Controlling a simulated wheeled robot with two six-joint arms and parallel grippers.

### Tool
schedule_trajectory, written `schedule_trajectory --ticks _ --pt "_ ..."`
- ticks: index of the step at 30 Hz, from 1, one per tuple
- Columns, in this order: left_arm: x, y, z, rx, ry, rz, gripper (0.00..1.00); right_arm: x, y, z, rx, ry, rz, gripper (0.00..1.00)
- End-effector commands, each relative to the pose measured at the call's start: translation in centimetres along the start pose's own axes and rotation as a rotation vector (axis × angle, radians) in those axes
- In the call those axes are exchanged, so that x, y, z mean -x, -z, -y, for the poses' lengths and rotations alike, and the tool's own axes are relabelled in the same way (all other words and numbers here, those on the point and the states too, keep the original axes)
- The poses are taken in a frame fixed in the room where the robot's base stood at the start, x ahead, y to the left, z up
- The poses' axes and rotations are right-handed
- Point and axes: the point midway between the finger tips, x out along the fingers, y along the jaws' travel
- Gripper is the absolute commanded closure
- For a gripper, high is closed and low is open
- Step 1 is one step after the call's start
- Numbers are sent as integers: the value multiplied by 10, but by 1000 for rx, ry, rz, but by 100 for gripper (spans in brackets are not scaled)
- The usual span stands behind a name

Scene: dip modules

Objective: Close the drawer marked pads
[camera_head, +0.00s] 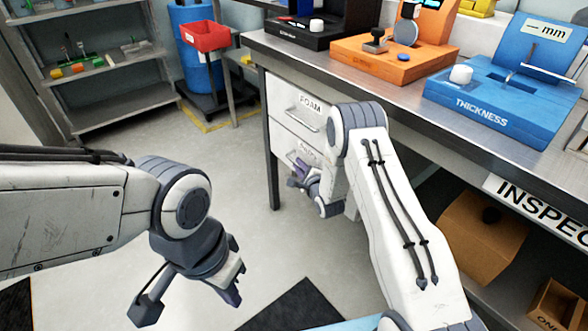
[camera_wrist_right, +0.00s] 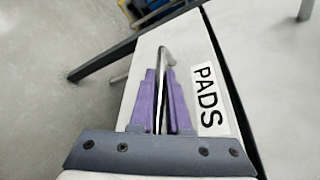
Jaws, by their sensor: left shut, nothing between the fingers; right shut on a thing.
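The drawer marked PADS (camera_wrist_right: 208,98) is the white lower drawer under the bench, below the drawer marked FOAM (camera_head: 297,112). Its front also shows in the head view (camera_head: 284,145), partly hidden by my right arm. My right gripper (camera_head: 300,176) is at this drawer's front. In the right wrist view its purple fingers (camera_wrist_right: 161,100) are shut on the metal drawer handle (camera_wrist_right: 165,58), beside the label. I cannot tell how far the drawer stands out. My left gripper (camera_head: 232,294) is shut and empty, hanging over the floor at the lower left.
The bench (camera_head: 385,92) carries a black device (camera_head: 315,30), an orange device (camera_head: 390,62) and a blue thickness gauge (camera_head: 490,105). A brown box (camera_head: 480,235) sits beneath it. A red bin (camera_head: 206,37) and shelving (camera_head: 110,85) stand behind. Floor left of the drawers is clear.

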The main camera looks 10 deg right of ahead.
Motion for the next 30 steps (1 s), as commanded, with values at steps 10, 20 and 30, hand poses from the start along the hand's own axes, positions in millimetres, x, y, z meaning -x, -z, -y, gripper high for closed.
schedule_trajectory --ticks 10,20,30 --pt "0 0 0 0 0 0 100 -1 3 3 0 8 -9 55" --pt "0 0 0 0 0 0 100 -1 2 3 0 7 -5 55" --pt "9 0 -1 0 0 0 100 26 1 4 -2 4 -8 55"
